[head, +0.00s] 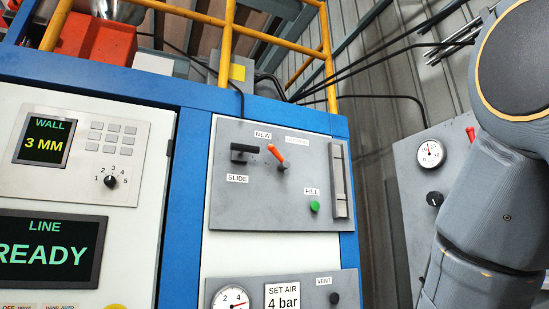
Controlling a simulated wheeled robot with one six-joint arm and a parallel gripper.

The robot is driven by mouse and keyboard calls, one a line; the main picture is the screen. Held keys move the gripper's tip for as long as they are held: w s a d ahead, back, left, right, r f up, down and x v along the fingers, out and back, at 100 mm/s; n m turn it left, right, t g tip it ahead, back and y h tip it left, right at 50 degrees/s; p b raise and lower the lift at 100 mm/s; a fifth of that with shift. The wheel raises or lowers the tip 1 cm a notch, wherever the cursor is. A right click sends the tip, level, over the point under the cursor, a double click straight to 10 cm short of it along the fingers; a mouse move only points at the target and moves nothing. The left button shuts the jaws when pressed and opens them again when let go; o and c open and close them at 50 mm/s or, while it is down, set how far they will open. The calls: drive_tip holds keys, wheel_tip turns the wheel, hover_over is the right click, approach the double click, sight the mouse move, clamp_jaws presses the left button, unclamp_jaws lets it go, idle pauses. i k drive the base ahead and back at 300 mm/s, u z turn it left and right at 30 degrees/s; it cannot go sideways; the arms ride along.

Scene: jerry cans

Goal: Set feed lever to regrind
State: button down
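The feed lever (276,154) is an orange handle on the grey upper panel (255,205) of the blue-framed machine. Its tip leans up and to the left, toward the label NEW (262,134). A second, pale label (297,140) sits up and right of the lever, too washed out to read surely. A black slide handle (244,149) is just left of the lever, above the label SLIDE (237,179). My gripper is out of view; only part of my arm shows at the right, apart from the lever.
A green FILL button (314,206) is below right of the lever, beside a vertical sight strip (340,180). A gauge panel (320,280) is below. Another grey panel (412,180) with a gauge stands at the right. Yellow rails (228,45) rise above the machine.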

sight(285, 164)
drive_tip(key=k, duration=1.2)
drive_tip(key=u, duration=0.9)
drive_tip(key=i, duration=0.7)
drive_tip(key=u, duration=0.75)
drive_tip(key=i, duration=0.65)
drive_tip(key=z, duration=0.8)
drive_tip(key=i, duration=0.75)
drive_tip(key=z, duration=0.85)
